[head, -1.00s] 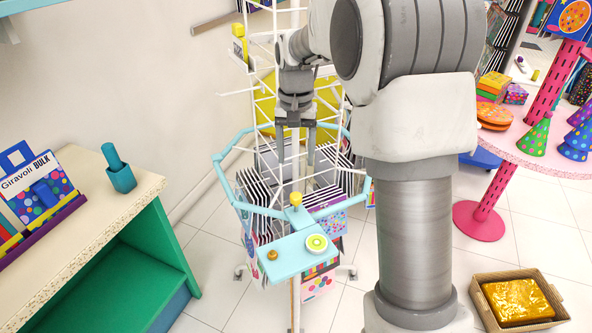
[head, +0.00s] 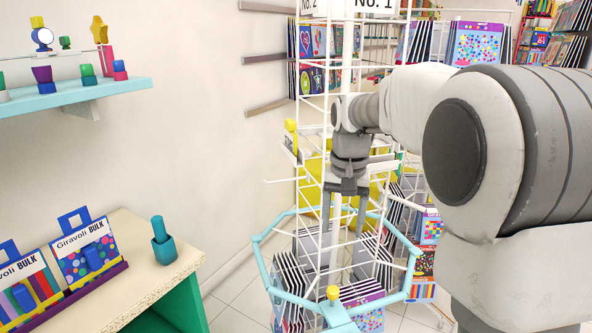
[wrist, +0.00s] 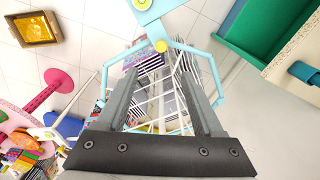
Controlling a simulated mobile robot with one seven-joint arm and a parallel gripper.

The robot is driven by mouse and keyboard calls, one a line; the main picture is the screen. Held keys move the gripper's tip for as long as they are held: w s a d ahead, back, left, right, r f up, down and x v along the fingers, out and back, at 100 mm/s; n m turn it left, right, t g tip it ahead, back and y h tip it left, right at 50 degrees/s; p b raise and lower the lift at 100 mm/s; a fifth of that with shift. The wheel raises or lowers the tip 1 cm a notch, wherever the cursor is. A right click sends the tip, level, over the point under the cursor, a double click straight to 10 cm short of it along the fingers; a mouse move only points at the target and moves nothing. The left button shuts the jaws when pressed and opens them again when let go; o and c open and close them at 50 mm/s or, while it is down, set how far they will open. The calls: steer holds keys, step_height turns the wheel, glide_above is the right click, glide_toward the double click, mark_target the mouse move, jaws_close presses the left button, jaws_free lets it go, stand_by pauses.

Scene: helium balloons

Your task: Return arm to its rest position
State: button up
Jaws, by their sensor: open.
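My gripper (head: 347,222) points down in front of the white wire display rack (head: 312,160), above its light blue ring (head: 262,262). Its two grey fingers are apart with nothing between them. In the wrist view my gripper (wrist: 160,78) is also open and empty, with the rack's blue ring (wrist: 215,75) and packets behind the fingers. My arm reaches in from the right of the head view. No balloon can be made out.
The wrist view shows a basket (wrist: 32,28) on the floor and a pink table (wrist: 15,115).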

steer(key=s+r+n+t+p, duration=0.2)
steer(key=s+r+p, duration=0.1)
steer(key=s+r, duration=0.75)
steer(key=s+f+n+t+p, duration=0.1)
steer(key=s+f+t+p, duration=0.1)
steer(key=s, duration=1.1)
steer(key=shift+s+n+t+p, duration=0.4)
steer(key=shift+t+p, duration=0.1)
steer(key=shift+p, duration=0.35)
